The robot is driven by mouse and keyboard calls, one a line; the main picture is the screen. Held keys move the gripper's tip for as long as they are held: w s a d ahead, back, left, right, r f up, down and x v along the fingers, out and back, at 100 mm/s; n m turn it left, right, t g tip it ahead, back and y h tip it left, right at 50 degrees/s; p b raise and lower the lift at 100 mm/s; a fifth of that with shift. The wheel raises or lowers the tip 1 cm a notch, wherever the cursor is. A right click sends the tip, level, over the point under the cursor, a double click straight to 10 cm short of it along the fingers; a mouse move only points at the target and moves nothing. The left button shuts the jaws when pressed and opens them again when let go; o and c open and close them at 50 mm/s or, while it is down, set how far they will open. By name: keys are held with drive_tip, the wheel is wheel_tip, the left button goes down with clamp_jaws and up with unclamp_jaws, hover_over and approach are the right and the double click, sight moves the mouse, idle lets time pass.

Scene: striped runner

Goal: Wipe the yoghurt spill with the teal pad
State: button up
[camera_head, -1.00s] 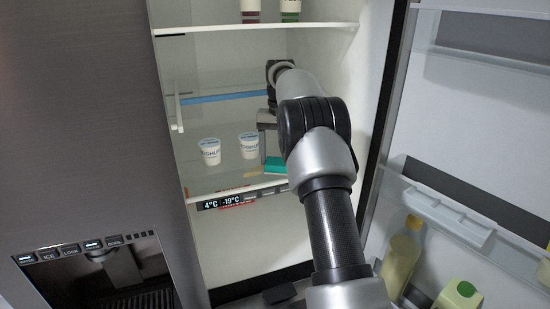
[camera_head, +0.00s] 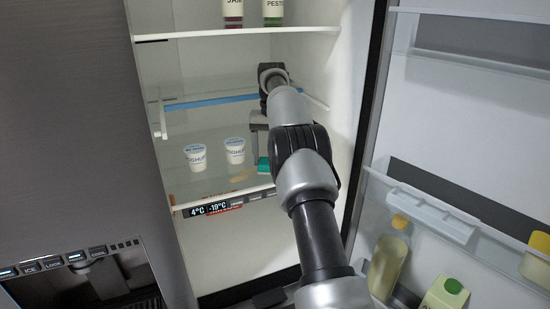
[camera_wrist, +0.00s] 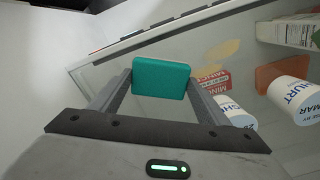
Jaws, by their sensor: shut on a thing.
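My gripper (camera_wrist: 160,88) is shut on the teal pad (camera_wrist: 160,78), which sits between the two fingertips. In the head view the teal pad (camera_head: 263,165) shows just above the glass shelf, partly hidden by my arm; my gripper (camera_head: 260,146) reaches down to it inside the fridge. The yoghurt spill (camera_head: 240,178) is a pale beige smear on the shelf, left of the pad and near the shelf's front edge. In the wrist view the spill (camera_wrist: 222,50) shows as beige patches to the right of the pad. I cannot tell whether the pad touches the shelf.
Two yoghurt cups (camera_head: 195,158) (camera_head: 235,151) stand on the shelf left of my gripper. A red mince pack (camera_wrist: 211,81) and a carton (camera_wrist: 290,32) show in the wrist view. An upper shelf (camera_head: 230,34) holds jars. The open door (camera_head: 455,110) is at right.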

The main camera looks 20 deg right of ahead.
drive_tip(key=shift+a, duration=2.95)
drive_tip(key=shift+a+f, duration=0.1)
drive_tip(key=shift+a, duration=3.6)
drive_tip(key=shift+a+r, duration=0.2)
drive_tip(key=shift+a, duration=1.95)
drive_tip(key=shift+w+f, duration=0.2)
drive_tip(key=shift+w, duration=0.65)
drive_tip(key=shift+d, duration=5.45)
drive_tip(key=shift+r, duration=0.2)
